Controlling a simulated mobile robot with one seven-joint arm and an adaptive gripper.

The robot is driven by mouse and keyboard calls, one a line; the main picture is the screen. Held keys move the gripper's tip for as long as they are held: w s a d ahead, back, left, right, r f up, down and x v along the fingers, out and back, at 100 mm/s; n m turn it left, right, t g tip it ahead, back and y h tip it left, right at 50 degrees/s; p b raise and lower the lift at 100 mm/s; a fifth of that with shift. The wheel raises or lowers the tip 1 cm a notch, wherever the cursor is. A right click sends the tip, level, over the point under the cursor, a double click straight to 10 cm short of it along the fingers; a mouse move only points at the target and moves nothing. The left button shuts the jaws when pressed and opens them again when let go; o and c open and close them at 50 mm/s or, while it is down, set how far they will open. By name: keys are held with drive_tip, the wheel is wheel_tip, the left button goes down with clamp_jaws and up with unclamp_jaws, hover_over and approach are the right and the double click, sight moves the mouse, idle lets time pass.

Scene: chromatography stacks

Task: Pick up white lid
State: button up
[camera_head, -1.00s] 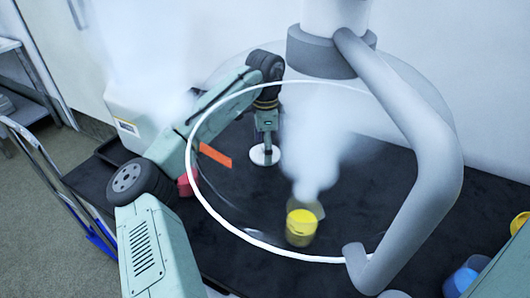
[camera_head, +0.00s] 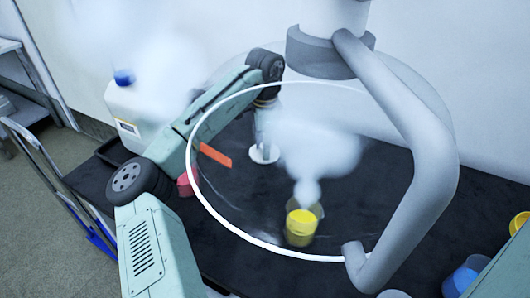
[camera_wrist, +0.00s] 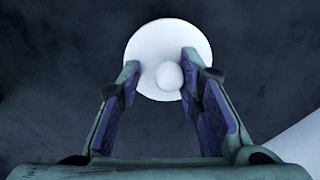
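The white lid (camera_wrist: 168,40) is a round white disc with a small round knob. It lies on the dark table top in the wrist view, and in the head view the white lid (camera_head: 264,154) shows as a pale disc below my gripper.
A yellow container (camera_head: 301,226) stands right of the lid, with white vapour rising above it. A clear round shield with a white rim (camera_head: 236,233) and a grey pipe (camera_head: 432,150) hang in front. A red object (camera_head: 185,183) and a white jug (camera_head: 135,112) with a blue cap are at left.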

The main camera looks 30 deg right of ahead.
drive_tip(key=shift+s+f, duration=0.15)
drive_tip(key=shift+f, duration=0.3)
clamp_jaws()
idle(0.7)
